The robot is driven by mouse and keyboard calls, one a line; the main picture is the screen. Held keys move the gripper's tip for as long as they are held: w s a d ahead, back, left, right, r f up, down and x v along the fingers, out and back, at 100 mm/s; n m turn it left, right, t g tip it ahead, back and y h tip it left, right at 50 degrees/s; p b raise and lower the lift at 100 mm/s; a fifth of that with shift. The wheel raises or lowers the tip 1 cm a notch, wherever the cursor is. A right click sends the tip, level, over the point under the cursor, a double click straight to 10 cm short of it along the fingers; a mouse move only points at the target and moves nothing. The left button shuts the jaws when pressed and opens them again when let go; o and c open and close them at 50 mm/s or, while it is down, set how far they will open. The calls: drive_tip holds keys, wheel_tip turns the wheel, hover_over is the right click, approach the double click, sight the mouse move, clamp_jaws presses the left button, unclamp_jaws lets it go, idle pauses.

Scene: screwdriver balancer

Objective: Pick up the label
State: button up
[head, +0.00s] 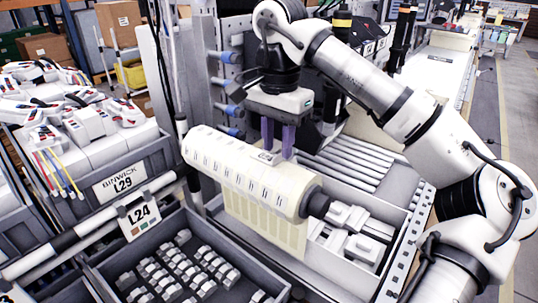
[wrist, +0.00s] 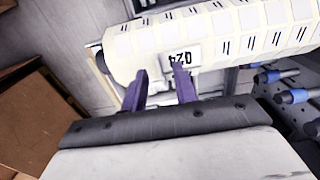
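A long cream roll of labels (head: 225,158) with rows of dark print lies across the middle of the head view. It also shows across the top of the wrist view (wrist: 225,35). A small white label reading "Q24" (wrist: 181,56) shows upside down at the roll's near edge in the wrist view. My gripper (head: 278,150) points down at the roll.
A printed sheet (head: 265,225) hangs below the roll. A dark tray (head: 95,272) of small white parts stands in front. Blue-tipped pegs (head: 228,57) stick out behind. White parts (head: 350,230) fill a bin at right.

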drive_tip(key=shift+f, duration=1)
clamp_jaws()
drive_tip(key=shift+r, duration=0.1)
